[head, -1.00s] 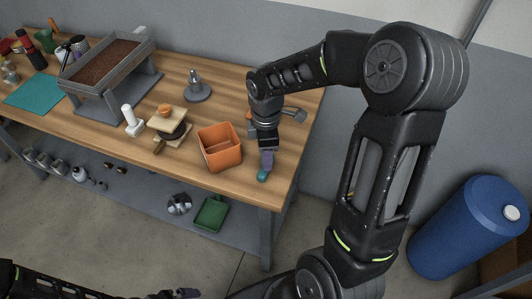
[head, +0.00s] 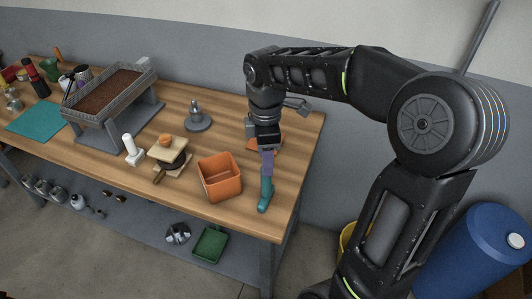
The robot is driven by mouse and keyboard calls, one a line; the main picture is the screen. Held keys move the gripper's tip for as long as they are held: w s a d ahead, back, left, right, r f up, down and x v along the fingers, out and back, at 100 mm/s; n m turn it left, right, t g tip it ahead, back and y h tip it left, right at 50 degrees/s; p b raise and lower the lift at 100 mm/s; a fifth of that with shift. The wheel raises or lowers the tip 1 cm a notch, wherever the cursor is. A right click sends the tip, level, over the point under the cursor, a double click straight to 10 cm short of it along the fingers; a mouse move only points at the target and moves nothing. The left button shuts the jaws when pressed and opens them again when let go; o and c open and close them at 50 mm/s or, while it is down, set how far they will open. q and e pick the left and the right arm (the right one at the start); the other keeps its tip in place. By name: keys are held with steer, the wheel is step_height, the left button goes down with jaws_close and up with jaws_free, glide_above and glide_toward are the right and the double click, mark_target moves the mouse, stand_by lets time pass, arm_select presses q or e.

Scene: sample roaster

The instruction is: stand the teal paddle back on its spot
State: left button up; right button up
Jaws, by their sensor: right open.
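The teal paddle (head: 265,191) is near the right front end of the wooden table, to the right of the orange bin. My right gripper (head: 267,168) points down over the paddle's top, with open jaws. A small gap or light contact between fingers and paddle cannot be told apart. Any mark under the paddle is hidden. My left gripper is out of view.
The orange bin (head: 219,177) stands close to the left of the paddle. A wooden stand with a dark pan (head: 170,155), a grey post on a round base (head: 197,115) and a sample tray (head: 108,90) are farther left. An orange item (head: 255,144) lies behind my gripper.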

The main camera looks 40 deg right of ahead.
steer(key=shift+r, duration=0.85)
